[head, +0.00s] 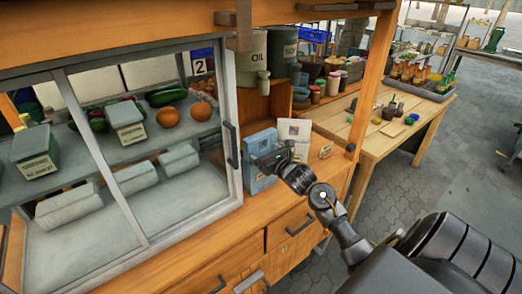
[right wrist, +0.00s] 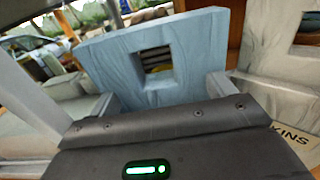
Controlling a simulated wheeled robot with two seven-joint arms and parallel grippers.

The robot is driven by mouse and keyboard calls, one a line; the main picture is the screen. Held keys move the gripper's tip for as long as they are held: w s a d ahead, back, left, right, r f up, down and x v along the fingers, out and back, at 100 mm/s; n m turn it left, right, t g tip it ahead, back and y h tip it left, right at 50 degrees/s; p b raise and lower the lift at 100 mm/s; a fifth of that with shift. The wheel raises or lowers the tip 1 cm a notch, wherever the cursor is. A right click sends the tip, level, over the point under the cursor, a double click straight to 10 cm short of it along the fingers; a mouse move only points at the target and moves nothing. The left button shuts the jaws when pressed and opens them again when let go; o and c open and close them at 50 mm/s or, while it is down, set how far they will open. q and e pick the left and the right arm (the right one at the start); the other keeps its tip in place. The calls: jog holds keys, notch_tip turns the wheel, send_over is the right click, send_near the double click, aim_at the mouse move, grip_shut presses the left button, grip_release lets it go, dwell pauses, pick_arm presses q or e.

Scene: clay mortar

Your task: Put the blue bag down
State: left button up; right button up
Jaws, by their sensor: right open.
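The blue bag (head: 259,143) stands upright on the wooden counter, just right of the glass cabinet. In the right wrist view the blue bag (right wrist: 110,55) fills the upper middle, slightly tilted in the picture, with a square hole through it. My right gripper (head: 272,161) is at the bag's near side in the head view. In the right wrist view its fingers (right wrist: 162,98) are spread wide, one toward each side of the bag, and not closed on it. The arm hides part of the bag's right side. My left gripper is in neither view.
A pale bag (head: 295,129) with a square hole stands close behind and right of the blue one. The glass cabinet (head: 230,140) is close on the left. A wooden table (head: 375,135) with jars is behind.

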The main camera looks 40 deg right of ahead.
jog(key=shift+r, duration=0.1)
jog(key=shift+r+p, duration=0.25)
jog(key=shift+p, duration=0.1)
jog(key=s+b, duration=0.3)
jog(key=s, duration=0.9)
jog(key=shift+a+f, duration=0.15)
jog(key=shift+f, duration=0.05)
